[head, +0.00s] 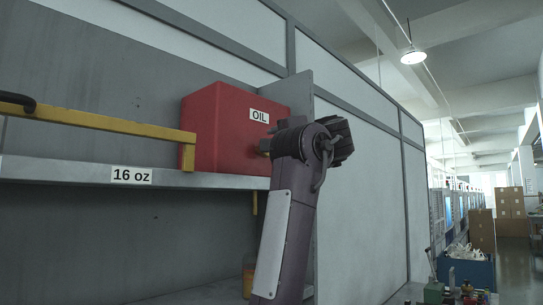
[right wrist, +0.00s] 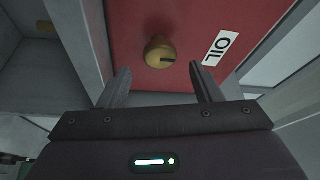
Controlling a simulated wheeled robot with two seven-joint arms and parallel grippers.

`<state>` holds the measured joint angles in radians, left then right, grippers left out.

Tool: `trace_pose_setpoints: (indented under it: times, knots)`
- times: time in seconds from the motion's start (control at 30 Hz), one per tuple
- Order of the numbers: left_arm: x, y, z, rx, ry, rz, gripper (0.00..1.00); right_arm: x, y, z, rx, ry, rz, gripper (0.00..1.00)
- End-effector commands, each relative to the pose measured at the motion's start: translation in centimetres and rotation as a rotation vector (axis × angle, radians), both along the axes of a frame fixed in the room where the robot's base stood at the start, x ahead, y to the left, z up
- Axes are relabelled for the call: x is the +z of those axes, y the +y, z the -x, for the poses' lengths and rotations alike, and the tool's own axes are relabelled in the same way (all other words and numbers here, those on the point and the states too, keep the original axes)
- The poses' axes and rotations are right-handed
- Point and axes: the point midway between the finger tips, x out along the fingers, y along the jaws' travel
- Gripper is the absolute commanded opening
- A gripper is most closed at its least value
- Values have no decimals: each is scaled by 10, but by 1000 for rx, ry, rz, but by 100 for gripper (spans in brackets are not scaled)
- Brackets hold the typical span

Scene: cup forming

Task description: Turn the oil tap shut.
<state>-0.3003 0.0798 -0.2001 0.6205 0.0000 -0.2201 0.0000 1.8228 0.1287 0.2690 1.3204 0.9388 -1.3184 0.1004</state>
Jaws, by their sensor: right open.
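The red oil box (head: 220,130) stands on a grey shelf in the head view, with a white OIL label (head: 259,116) on its face. A brass tap knob (right wrist: 160,52) with a dark slot sticks out of the red face in the right wrist view. My right gripper (right wrist: 159,78) is open there, with the knob just beyond and between its two fingertips, not gripped. In the head view my right arm and wrist (head: 318,140) cover the right part of the box and most of the tap. My left gripper is not in view.
A yellow bar (head: 100,122) runs along the shelf edge (head: 60,171), left of the box. A grey upright panel (head: 300,92) stands close on the box's right. Cartons (head: 510,202) and a blue bin (head: 466,270) are far off at right.

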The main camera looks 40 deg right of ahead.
Motion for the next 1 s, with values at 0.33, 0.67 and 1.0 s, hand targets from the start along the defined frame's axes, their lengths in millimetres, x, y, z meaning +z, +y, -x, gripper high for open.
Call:
trace_pose_setpoints:
  times: [0.33,0.67,1.0]
  knots:
    - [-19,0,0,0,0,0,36,-5,10,36,-1,1,0,59]
    - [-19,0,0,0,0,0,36,-4,11,37,1,0,0,59]
    - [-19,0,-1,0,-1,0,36,-4,11,37,1,0,0,59]
